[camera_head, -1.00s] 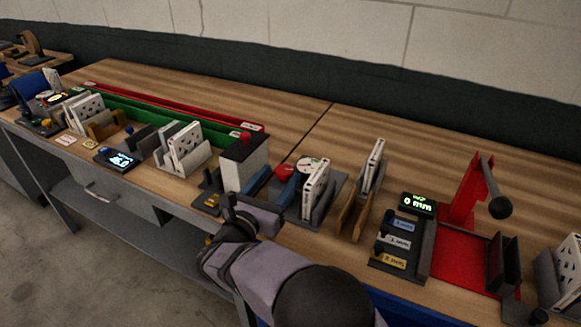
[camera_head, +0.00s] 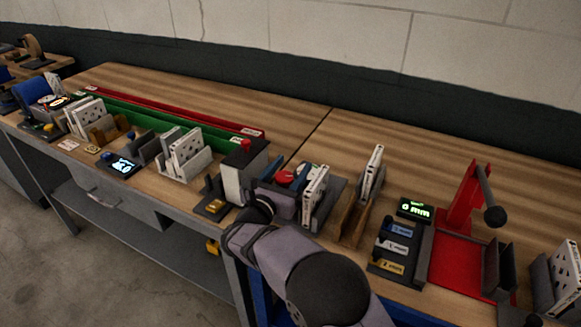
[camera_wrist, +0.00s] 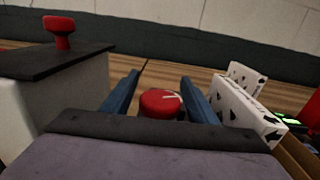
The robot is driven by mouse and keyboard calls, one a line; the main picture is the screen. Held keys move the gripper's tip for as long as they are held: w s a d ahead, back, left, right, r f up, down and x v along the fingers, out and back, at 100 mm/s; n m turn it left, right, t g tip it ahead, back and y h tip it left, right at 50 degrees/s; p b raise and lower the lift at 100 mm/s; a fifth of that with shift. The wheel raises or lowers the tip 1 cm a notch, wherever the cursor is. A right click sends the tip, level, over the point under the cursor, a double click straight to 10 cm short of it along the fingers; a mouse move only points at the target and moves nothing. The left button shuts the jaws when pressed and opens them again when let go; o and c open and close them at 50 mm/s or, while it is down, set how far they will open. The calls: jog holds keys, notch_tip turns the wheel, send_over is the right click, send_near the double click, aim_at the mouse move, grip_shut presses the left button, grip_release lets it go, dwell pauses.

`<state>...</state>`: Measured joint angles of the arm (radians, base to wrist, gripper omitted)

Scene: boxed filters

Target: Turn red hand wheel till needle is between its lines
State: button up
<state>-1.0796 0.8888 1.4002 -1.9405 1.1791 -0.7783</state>
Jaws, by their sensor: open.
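The red hand wheel (camera_head: 284,178) is at the middle of the bench, just right of a pale block with a dark top. In the wrist view, the wheel (camera_wrist: 158,104) is a round red knob with a pale mark on top. My gripper (camera_head: 288,167) is open, its two blue fingers on either side of the wheel. The wrist view shows the gripper (camera_wrist: 160,77) with the wheel between its fingers and gaps beside it. I cannot tell their height relative to it. The round dial is mostly hidden behind my gripper in the head view, and its needle cannot be read.
The pale block (camera_head: 238,181) with a red knob on top stands close left of my gripper. White boxed filters (camera_head: 314,190) in a holder stand close on the right. A red lever press (camera_head: 466,205) is farther right. The bench behind is clear.

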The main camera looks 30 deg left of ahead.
jog(key=shift+c, duration=0.5)
jog(key=c, duration=0.9)
jog(key=shift+h, duration=0.3)
jog(key=shift+d+r+m+h+b, duration=0.1)
jog(key=shift+d+m+h+b, duration=0.15)
jog(key=shift+m+h, duration=0.65)
jog(key=shift+d+m+h+b, duration=0.2)
jog(key=shift+m+h, duration=0.4)
jog(key=shift+h, duration=0.5)
jog(key=o, duration=1)
